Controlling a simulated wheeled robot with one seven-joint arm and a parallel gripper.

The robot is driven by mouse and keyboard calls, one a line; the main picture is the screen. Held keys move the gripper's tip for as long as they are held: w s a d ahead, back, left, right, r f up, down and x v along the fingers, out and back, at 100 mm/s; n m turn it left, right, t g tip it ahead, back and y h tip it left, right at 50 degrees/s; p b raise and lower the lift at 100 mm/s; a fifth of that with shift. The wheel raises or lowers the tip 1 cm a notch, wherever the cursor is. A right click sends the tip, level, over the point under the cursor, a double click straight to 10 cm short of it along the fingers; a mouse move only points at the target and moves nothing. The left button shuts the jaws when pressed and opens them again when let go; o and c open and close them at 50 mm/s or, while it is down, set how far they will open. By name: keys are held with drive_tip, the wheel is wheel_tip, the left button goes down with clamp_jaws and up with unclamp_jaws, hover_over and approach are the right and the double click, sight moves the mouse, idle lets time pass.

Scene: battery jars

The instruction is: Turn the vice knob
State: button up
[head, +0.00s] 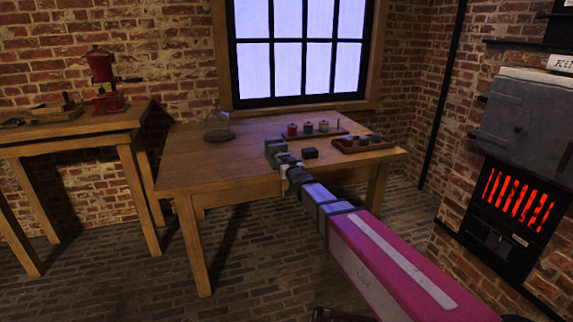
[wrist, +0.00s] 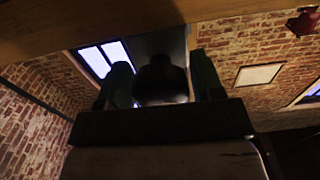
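The vice is a small grey-green block (head: 275,149) at the front right part of the wooden table (head: 225,150). My gripper (head: 284,169) is at its near side, in front of the table edge. In the wrist view, two dark green fingers (wrist: 160,75) stand apart. A dark rounded shape, seemingly the vice knob (wrist: 162,88), fills most of the space between them. The shade is too deep to tell whether the fingers press on it. The rest of the vice is hard to make out in the wrist view.
A glass dome (head: 218,125) stands at the table's back left. Small jars on a board (head: 340,132), a tray (head: 365,149) and a dark block (head: 310,153) lie right of the vice. A glowing stove (head: 515,195) stands at right. A red grinder (head: 104,75) is on the left bench.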

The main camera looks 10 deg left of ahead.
drive_tip(key=c, duration=0.5)
drive_tip(key=shift+m, duration=0.7)
drive_tip(key=o, duration=0.9)
drive_tip(key=v, duration=1.1)
drive_tip(key=shift+a, duration=0.1)
